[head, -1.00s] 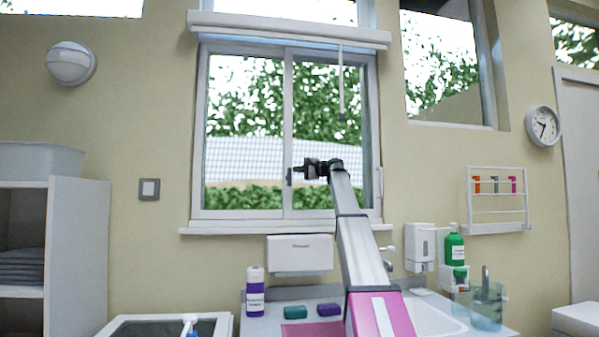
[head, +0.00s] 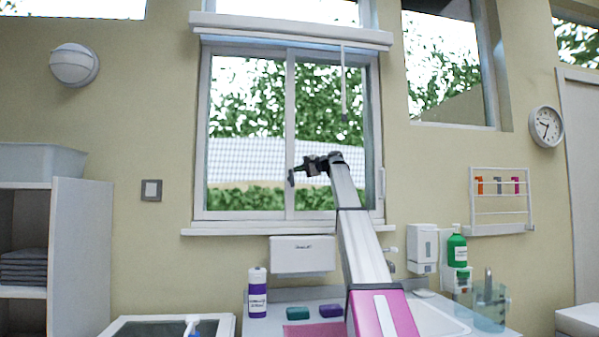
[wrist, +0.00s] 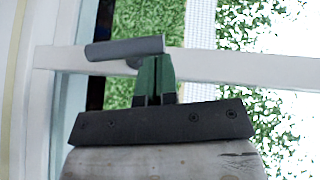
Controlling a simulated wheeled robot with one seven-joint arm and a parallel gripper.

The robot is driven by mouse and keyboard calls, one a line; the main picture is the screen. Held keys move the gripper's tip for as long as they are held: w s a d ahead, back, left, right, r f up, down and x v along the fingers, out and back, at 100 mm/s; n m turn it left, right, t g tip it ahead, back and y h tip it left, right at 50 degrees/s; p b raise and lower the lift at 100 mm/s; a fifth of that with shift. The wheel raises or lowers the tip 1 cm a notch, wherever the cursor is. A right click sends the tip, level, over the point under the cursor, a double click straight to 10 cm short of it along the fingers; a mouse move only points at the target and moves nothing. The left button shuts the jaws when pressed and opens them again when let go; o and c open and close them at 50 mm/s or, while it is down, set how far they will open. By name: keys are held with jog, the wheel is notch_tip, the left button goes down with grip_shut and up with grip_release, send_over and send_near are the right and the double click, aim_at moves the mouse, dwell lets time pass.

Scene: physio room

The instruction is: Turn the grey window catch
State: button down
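The grey window catch (head: 291,179) is on the upright middle bar of the sliding window, low on the bar. In the head view it is small and leans slightly off vertical. In the wrist view the catch (wrist: 122,48) is a grey rounded lever lying across the pale bar, at a slight angle to it. My gripper (head: 299,170) is at the catch from the right. In the wrist view its green fingers (wrist: 155,62) are close together, with their tips at one end of the lever. They seem to touch it; I see nothing held between them.
The window frame (head: 200,140) surrounds the glass, and a blind cord (head: 343,85) hangs right of my gripper. Below are a sill (head: 235,228), a white dispenser (head: 302,255) and a counter with bottles and a sink (head: 435,318).

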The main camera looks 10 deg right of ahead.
jog(key=a+n+h, duration=0.1)
jog(key=r+g+h, duration=0.1)
jog(key=h, duration=0.1)
jog(key=shift+a+n, duration=0.4)
jog(key=a+h, duration=0.1)
jog(key=h, duration=0.1)
jog(key=n+h, duration=0.1)
jog(key=shift+a+g+h, duration=0.35)
jog(key=shift+g+h, duration=0.05)
jog(key=shift+a+f+n+h, duration=0.1)
jog(key=shift+a+n+h, duration=0.5)
jog(key=shift+h, duration=0.5)
jog(key=shift+a+f+n+h, duration=0.4)
jog(key=shift+a+f+h, duration=0.25)
jog(key=shift+h, duration=0.45)
jog(key=shift+a, duration=0.25)
